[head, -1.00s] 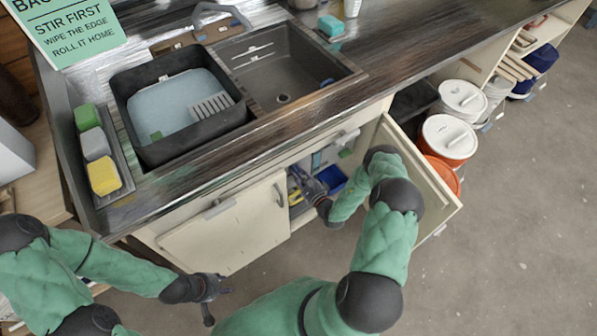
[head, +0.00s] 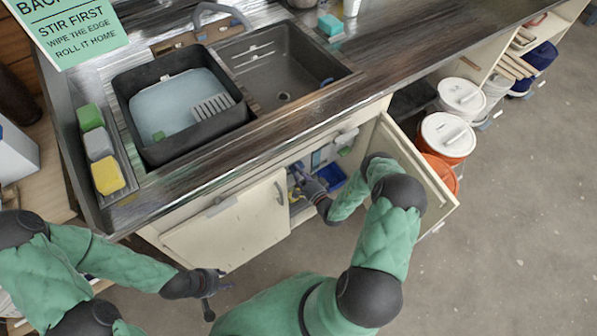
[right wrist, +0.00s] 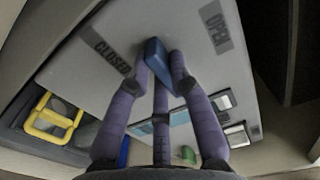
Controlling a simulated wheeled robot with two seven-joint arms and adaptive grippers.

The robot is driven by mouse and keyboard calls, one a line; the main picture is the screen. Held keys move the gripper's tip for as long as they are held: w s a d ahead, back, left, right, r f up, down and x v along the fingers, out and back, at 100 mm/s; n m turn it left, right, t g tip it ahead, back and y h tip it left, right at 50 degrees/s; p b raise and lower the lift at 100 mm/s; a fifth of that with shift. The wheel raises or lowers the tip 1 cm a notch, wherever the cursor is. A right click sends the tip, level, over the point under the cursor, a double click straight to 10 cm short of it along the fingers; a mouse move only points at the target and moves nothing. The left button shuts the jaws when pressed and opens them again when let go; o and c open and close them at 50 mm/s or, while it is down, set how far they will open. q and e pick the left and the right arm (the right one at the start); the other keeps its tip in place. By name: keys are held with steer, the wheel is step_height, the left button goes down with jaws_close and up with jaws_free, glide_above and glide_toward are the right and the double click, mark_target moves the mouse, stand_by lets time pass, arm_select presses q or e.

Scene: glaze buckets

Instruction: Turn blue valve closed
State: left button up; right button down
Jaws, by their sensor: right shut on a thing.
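In the right wrist view the blue valve handle (right wrist: 155,57) sits on a pale panel inside the cabinet. A CLOSED label (right wrist: 106,51) is to its left and an OPEN label (right wrist: 215,28) to its upper right. The handle lies between the labels, slanting from upper left to lower right. My right gripper (right wrist: 160,68) has its purple fingers shut around the handle, which they partly hide. In the head view my right gripper (head: 304,181) reaches into the open cabinet, and the valve is not clear there. My left gripper (head: 218,290) is empty outside the cabinet, fingers apart.
The open cabinet door (head: 420,160) stands right of my right arm; the other door (head: 232,228) is shut. A yellow frame-like object (right wrist: 53,119) is at the left in the wrist view. Buckets (head: 447,138) stand farther right. Floor at right is clear.

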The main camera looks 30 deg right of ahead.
steer(key=shift+f, duration=0.1)
stand_by(0.3)
steer(key=shift+a, duration=0.1)
steer(key=c, duration=1.1)
jaws_free()
steer(key=shift+s, duration=0.1)
steer(key=s, duration=0.8)
steer(key=s+d, duration=0.1)
steer(key=s, duration=0.3)
